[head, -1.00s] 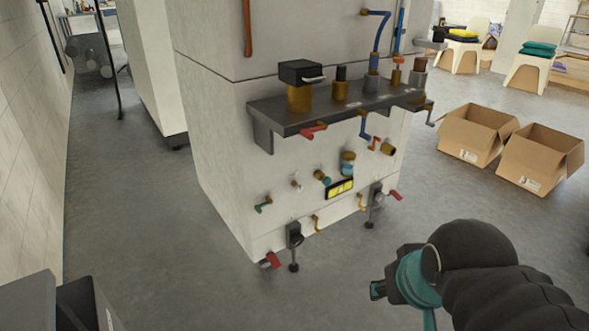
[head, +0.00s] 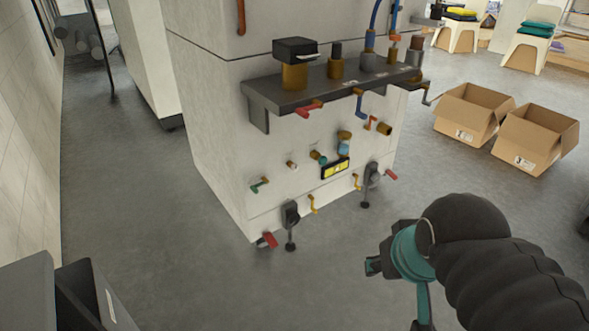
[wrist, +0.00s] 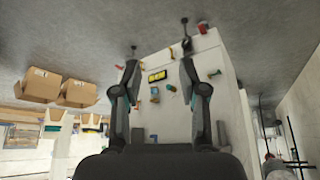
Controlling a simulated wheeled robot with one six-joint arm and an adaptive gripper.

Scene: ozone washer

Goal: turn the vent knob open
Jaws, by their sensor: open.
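The washer (head: 200,90) is a pale upright cabinet with several small valves and knobs on its front. These include a green handle (head: 259,185), a small white knob (head: 292,165), a teal-and-brass knob (head: 318,157) and red handles (head: 309,108). I cannot tell which one is the vent knob. My gripper (head: 372,266) is at the lower right in the head view, apart from the washer. In the wrist view, my gripper (wrist: 158,76) has its fingers spread with nothing between them. The washer face (wrist: 175,115) appears upside down beyond them.
A dark shelf (head: 275,97) with brass fittings juts from the washer above the lower valves. Two open cardboard boxes (head: 470,112) stand on the floor at right. A grey bin-like object (head: 85,295) is at lower left. The floor before the washer is clear.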

